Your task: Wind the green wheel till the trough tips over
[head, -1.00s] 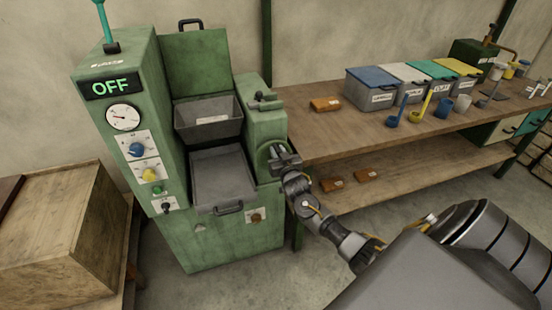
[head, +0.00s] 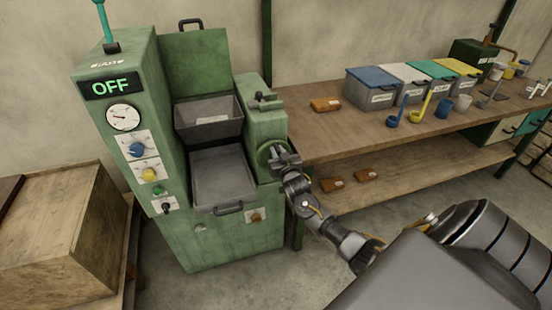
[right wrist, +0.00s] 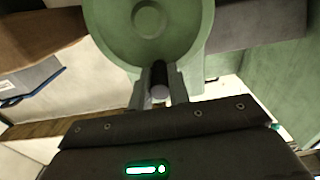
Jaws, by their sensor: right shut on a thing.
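The green wheel (head: 268,156) is on the right side of the green machine (head: 235,245). In the right wrist view the wheel (right wrist: 150,30) fills the top, with a dark handle (right wrist: 159,80) at its lower rim. My right gripper (right wrist: 158,88) is shut on that handle, one finger on each side. In the head view my right gripper (head: 280,158) partly covers the wheel. The grey trough (head: 209,118) sits upright in the machine, above a grey lower tray (head: 222,178). My left gripper does not show.
The machine's display (head: 110,87) reads OFF. A workbench (head: 330,145) to the right carries lidded bins (head: 372,92), scoops and cups. A wooden crate (head: 60,240) stands at left. Open floor lies in front of the machine.

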